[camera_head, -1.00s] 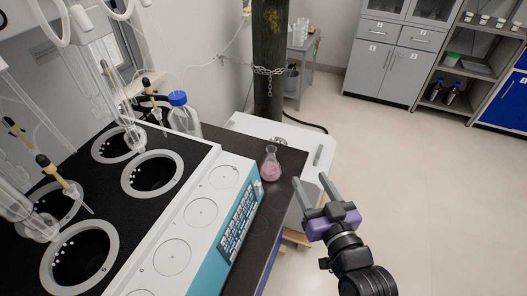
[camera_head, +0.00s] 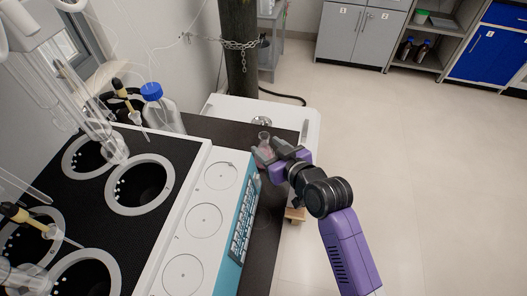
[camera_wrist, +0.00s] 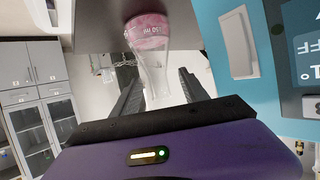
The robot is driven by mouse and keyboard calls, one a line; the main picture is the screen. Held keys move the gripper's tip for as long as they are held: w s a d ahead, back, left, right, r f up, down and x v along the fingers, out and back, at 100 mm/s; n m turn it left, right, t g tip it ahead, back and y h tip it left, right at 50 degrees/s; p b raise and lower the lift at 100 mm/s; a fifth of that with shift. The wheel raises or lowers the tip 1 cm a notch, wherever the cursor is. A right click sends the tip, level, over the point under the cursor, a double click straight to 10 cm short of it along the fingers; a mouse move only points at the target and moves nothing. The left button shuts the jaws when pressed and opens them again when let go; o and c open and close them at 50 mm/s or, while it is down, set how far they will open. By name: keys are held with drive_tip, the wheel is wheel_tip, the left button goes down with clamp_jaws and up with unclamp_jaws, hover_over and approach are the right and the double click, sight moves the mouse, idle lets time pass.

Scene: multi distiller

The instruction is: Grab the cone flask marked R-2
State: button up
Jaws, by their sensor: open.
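A clear cone flask (camera_head: 264,136) with pink liquid stands on the dark bench top, beside the blue-fronted heating unit. Its lower part is partly hidden by my gripper (camera_head: 266,153) in the head view. In the wrist view the picture is upside down, and the flask (camera_wrist: 148,45) shows its pink liquid at the top and its neck below. My gripper (camera_wrist: 157,75) is open, with one finger on each side of the neck region. I cannot tell whether either finger touches the glass. No R-2 mark is readable.
The white heating unit (camera_head: 203,222) with a blue control panel (camera_head: 243,222) runs along the left of the flask. A blue-capped bottle (camera_head: 161,113) stands behind it to the left. A white surface (camera_head: 312,125) lies behind the bench, and open floor is to the right.

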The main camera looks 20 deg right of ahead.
drive_tip(key=shift+p+x, duration=0.45)
drive_tip(key=shift+x, duration=2.55)
drive_tip(key=shift+w+d+r, duration=0.1)
drive_tip(key=shift+d+r, duration=0.05)
drive_tip(key=shift+d, duration=0.05)
drive_tip(key=shift+c, duration=0.4)
clamp_jaws()
